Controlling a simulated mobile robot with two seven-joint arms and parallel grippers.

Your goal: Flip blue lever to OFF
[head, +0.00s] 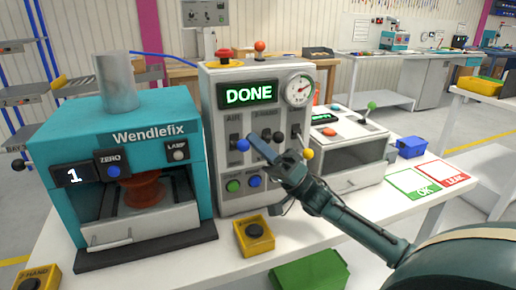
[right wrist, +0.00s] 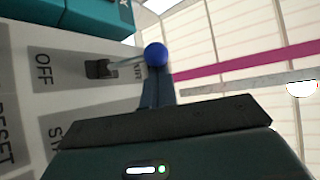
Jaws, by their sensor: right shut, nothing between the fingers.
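The blue lever (head: 242,145) is on the front of the grey control box (head: 225,205), under the AIR label. In the right wrist view its blue ball (right wrist: 156,54) sits at the end of a metal stem, tilted toward the AIR end of its plate. The OFF label (right wrist: 43,70) is at the other end, past the slot. My right gripper (head: 256,143) is shut and empty, its fingertips right beside the ball. In the wrist view its fingers (right wrist: 158,92) overlap the ball's edge; I cannot tell whether they touch. My left gripper is not in view.
The box's display (head: 248,94) reads DONE, beside a round gauge (head: 299,88). A yellow-knobbed lever (head: 308,154) and buttons are close to my right gripper. The teal Wendlefix machine (head: 135,180) stands left; a yellow button box (head: 253,236) is in front.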

